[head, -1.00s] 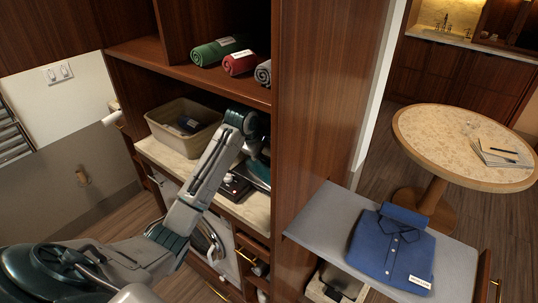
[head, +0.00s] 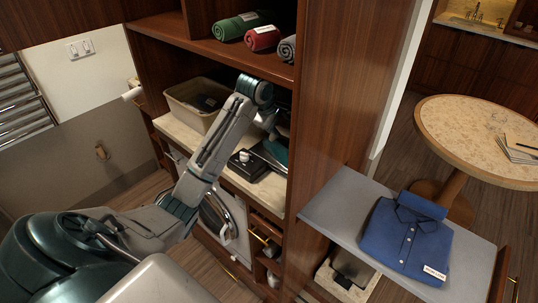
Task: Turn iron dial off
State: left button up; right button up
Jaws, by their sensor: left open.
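A black base (head: 246,166) sits on the pale counter (head: 206,156) inside the wooden niche. A small white knob (head: 243,156), which looks like the dial, stands on its top. A grey and teal body, probably the iron (head: 274,154), lies just right of it, partly cut off by the wooden panel. My left arm reaches into the niche from the left. My left gripper (head: 268,132) is open, above and just behind the dial, partly hidden by my wrist and in shadow. I cannot see the dial's setting or any contact. My right gripper is out of view.
A beige bin (head: 192,105) with a dark item stands behind my forearm. Rolled towels (head: 262,38) lie on the shelf above. The tall wooden panel (head: 335,100) bounds the niche on the right. A blue folded shirt (head: 405,238) lies on a grey surface.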

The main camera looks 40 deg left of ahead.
aim_at(244, 156)
jog(key=u, duration=1.35)
jog(key=l+z, duration=0.25)
jog(key=l, duration=0.35)
